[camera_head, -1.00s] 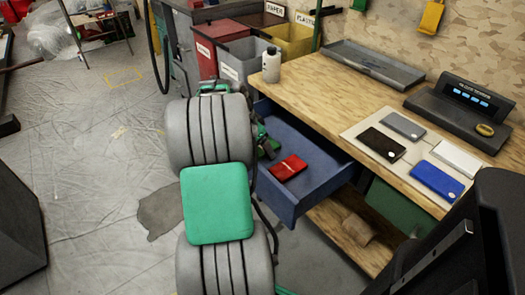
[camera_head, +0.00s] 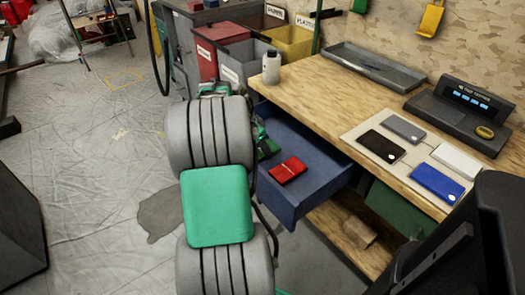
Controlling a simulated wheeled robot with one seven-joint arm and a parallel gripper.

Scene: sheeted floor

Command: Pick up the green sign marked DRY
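I cannot make out a green sign marked DRY in this view. My arm's grey ribbed links and green cover fill the middle of the picture and hide part of the floor and the drawer. A small green and dark part (camera_head: 267,148) shows beside the arm, at the left end of the open blue drawer (camera_head: 297,205). I cannot tell whether it belongs to my gripper. My gripper's fingertips cannot be made out. A red flat item (camera_head: 288,169) lies in the drawer.
Labelled red (camera_head: 206,58), grey (camera_head: 240,66) and yellow (camera_head: 291,41) bins stand behind. Sheeted floor at left is largely clear.

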